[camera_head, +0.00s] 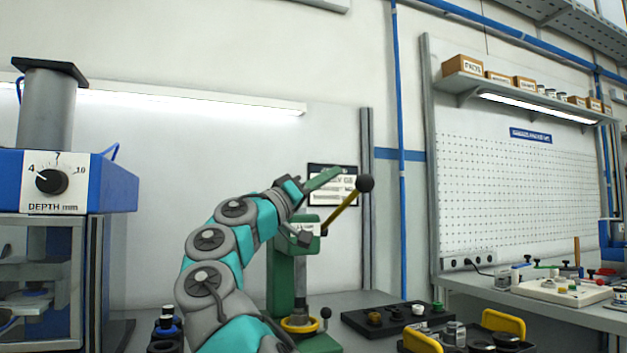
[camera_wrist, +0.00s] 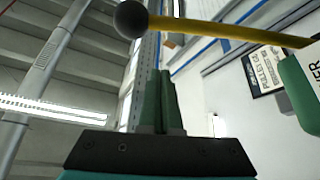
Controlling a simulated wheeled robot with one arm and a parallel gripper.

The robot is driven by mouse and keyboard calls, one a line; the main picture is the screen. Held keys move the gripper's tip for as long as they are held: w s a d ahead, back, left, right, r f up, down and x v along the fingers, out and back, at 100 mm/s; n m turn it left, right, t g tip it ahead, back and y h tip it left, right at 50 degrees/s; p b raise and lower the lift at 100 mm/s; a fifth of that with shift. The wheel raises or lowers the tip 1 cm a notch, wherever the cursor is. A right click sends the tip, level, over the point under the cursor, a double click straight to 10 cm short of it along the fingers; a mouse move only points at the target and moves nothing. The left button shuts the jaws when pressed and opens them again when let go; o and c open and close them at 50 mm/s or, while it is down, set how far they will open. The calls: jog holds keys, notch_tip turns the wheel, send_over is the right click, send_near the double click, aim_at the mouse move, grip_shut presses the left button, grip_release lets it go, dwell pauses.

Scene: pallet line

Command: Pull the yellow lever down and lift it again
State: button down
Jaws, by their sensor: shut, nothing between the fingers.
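The yellow lever (camera_head: 342,212) slants up to the right from the head of a green press (camera_head: 281,262) and ends in a black ball knob (camera_head: 365,183). My gripper (camera_head: 335,173) has its green fingers together and empty. My arm hides part of the press.
A blue machine with a depth dial (camera_head: 51,181) stands at the left. A black tray (camera_head: 385,318) with knobs and a fixture with yellow handles (camera_head: 503,323) are at the lower right. A sign (camera_head: 333,186) hangs behind the lever. The space right of the knob is clear.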

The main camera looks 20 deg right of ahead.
jog(key=shift+s+d+f+b, duration=0.3)
jog(key=shift+d+f+b, duration=0.3)
jog(key=shift+d, duration=0.15)
jog(key=shift+s+d+f+b, duration=0.25)
jog(key=shift+d+f+b, duration=0.35)
jog(key=shift+d, duration=0.1)
jog(key=f+b, duration=0.1)
jog(key=b, duration=0.1)
jog(key=s+f+b, duration=0.1)
jog(key=f+b, duration=0.1)
jog(key=s+f+b, duration=0.1)
jog(key=f+b, duration=0.1)
jog(key=shift+f+b, duration=0.2)
jog(key=shift+b, duration=0.2)
